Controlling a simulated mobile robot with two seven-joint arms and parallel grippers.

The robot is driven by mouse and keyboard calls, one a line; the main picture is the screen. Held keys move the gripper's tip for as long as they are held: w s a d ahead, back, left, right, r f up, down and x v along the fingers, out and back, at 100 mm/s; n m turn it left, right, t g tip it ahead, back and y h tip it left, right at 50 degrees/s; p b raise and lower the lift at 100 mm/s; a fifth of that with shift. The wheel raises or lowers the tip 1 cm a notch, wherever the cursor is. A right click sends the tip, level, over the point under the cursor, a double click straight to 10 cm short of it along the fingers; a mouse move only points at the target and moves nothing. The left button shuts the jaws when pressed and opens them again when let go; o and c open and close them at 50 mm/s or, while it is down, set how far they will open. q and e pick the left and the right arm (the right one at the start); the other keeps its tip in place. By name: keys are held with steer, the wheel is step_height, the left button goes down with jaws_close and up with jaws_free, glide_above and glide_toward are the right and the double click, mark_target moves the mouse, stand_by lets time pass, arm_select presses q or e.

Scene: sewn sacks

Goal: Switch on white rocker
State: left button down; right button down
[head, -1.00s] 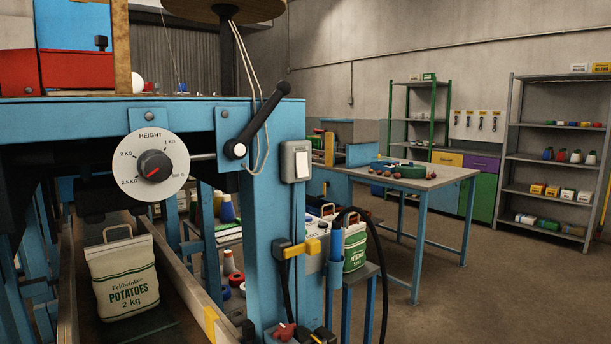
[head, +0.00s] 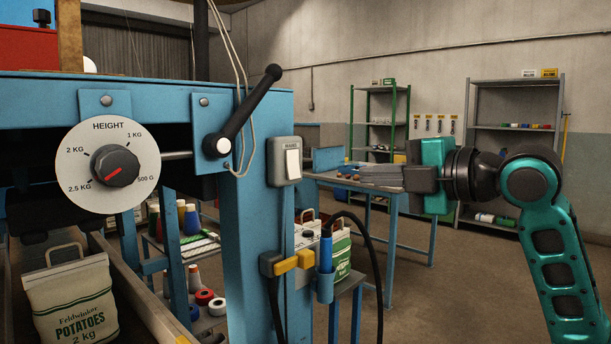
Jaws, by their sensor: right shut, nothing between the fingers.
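The white rocker (head: 292,163) sits in a grey switch box on the blue machine post (head: 248,235), right of the black lever. A small label above it is too small to read surely. My right gripper (head: 364,174) is shut and empty. It comes in from the right at about the rocker's height, its fingers pointing left. A clear gap in the picture parts the fingertips from the switch box. My left gripper is not in view.
A black lever (head: 244,110) and a height dial (head: 108,165) stand left of the switch. A potato sack (head: 72,300) stands at lower left.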

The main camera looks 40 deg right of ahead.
steer(key=shift+w, duration=0.1)
steer(key=p, duration=0.3)
glide_toward(295, 174)
steer(key=w, duration=0.5)
steer(key=shift+a+f, duration=0.15)
steer(key=shift+f, duration=0.05)
steer(key=shift+w+a+f, duration=0.1)
steer(key=shift+w+f, duration=0.05)
steer(key=shift+w, duration=0.7)
steer(key=shift+f, duration=0.1)
steer(key=shift+w+f, duration=0.1)
steer(key=shift+f, duration=0.05)
steer(key=shift+w+t+b, duration=0.1)
steer(key=shift+t+b, duration=0.2)
